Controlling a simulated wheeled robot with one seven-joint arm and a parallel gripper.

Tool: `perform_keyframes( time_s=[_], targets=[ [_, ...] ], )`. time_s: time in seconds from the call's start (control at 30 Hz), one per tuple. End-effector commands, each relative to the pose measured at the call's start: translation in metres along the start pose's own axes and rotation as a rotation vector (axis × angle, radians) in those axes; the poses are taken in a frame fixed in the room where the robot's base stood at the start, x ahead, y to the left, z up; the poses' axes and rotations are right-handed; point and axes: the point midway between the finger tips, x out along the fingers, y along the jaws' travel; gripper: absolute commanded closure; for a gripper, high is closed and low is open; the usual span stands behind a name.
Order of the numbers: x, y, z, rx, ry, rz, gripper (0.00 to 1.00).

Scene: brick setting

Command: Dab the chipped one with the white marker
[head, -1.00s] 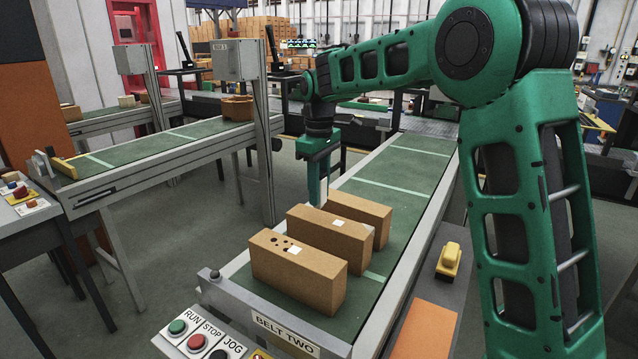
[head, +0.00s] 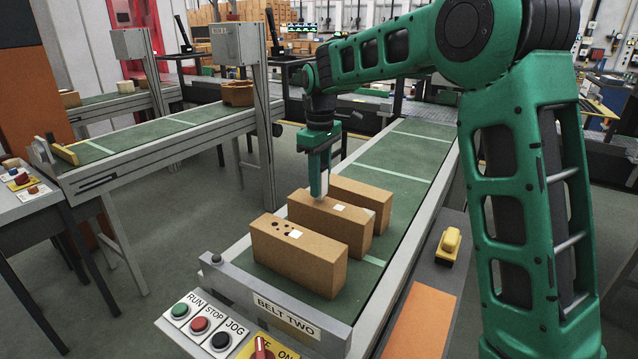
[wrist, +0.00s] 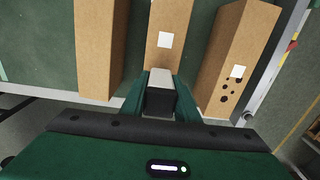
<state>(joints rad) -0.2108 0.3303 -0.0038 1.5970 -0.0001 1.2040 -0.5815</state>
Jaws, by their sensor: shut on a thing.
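Three brown bricks lie side by side across the belt marked BELT TWO. The front brick (head: 300,258) has several dark holes and a white square on top; it is at the right in the wrist view (wrist: 236,60). The middle brick (head: 330,225) has a white square and a pale patch at its right top corner, perhaps a chip; it also shows in the wrist view (wrist: 170,25). The far brick (head: 360,198) looks plain. My gripper (head: 319,193) is over the left part of the middle brick, shut on a pale-ended block-like thing (wrist: 160,79), probably the marker. Contact cannot be told.
A control panel (head: 225,328) with RUN, STOP and JOG buttons is at the belt's near end. A yellow object (head: 449,243) sits on the ledge right of the belt. Another belt (head: 160,130) runs at the left. The green belt beyond the bricks is clear.

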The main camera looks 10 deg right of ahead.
Motion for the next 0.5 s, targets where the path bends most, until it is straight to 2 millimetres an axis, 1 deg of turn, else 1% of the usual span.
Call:
perform_keyframes(
  time_s=[0.5],
  targets=[
    [0.0037,0.0002,-0.0002,0.0,0.001,0.0,0.86]
  ],
)
